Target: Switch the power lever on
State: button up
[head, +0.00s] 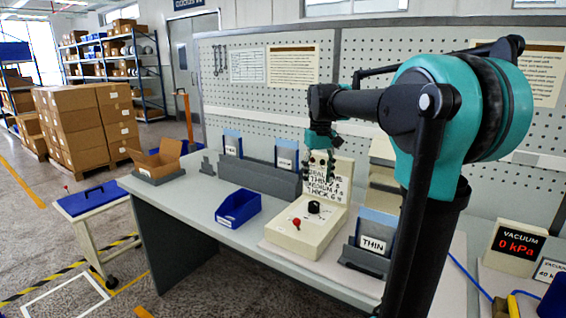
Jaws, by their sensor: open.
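A cream control box (280,236) stands on the workbench, with an upright back panel that carries a sign with black lettering. On its sloped top is a small lever with a red knob (296,223), toward the front left. Whether the lever stands on or off is too small to tell. A black dial (314,207) sits behind it to the right. My gripper (319,172) hangs fingers down in front of the sign, above the dial and apart from the red knob. It is open, with nothing visible between its fingers, and covers part of the lettering.
A blue bin (238,208) stands left of the control box. A grey holder labelled THIN (372,243) stands close on its right. Grey racks (262,177) line the back below a pegboard. A vacuum display (518,247) is at far right. Bench left of the blue bin is clear.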

aim_at(296, 222)
jog(key=k, duration=0.85)
